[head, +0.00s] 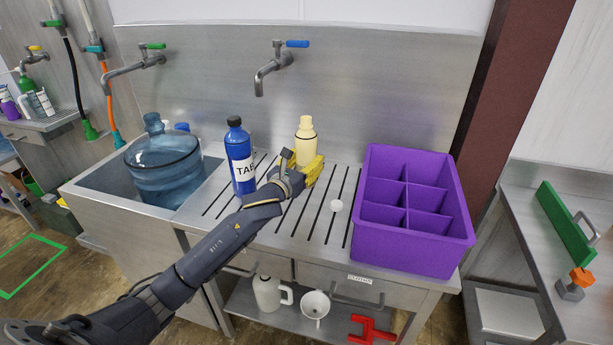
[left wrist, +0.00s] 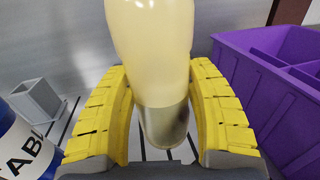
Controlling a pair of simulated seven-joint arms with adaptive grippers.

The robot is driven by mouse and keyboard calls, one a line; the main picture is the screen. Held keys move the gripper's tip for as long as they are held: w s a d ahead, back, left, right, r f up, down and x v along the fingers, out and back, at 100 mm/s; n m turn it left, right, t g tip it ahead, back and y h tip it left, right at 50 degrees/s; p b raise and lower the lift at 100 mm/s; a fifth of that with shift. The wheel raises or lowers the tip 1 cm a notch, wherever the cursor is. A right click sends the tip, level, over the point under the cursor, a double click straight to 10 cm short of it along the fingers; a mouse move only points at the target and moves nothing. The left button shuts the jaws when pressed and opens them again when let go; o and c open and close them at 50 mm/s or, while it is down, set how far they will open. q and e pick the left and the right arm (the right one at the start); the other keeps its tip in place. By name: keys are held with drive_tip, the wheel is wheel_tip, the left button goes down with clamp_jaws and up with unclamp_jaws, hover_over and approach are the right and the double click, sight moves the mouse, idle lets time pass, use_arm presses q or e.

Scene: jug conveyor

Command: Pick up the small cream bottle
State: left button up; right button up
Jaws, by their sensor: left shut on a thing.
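The small cream bottle (head: 305,129) stands upright over the slatted drain counter in the head view. It fills the middle of the left wrist view (left wrist: 152,45), between the two yellow fingers. My left gripper (head: 314,168) reaches in from the left and is shut on the bottle's lower part. The left wrist view shows the yellow fingers of the gripper (left wrist: 165,115) curved along both sides of the bottle. I cannot tell whether the bottle's base touches the counter. My right gripper is in neither view.
A blue labelled bottle (head: 239,158) stands just left of the gripper. A large blue jug (head: 164,165) sits in the sink. A tap (head: 268,70) hangs above.

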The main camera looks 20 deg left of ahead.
sight(304, 127)
use_arm(q)
wheel_tip(304, 127, up, 12)
drive_tip(key=shift+f, duration=0.2)
idle(0.4)
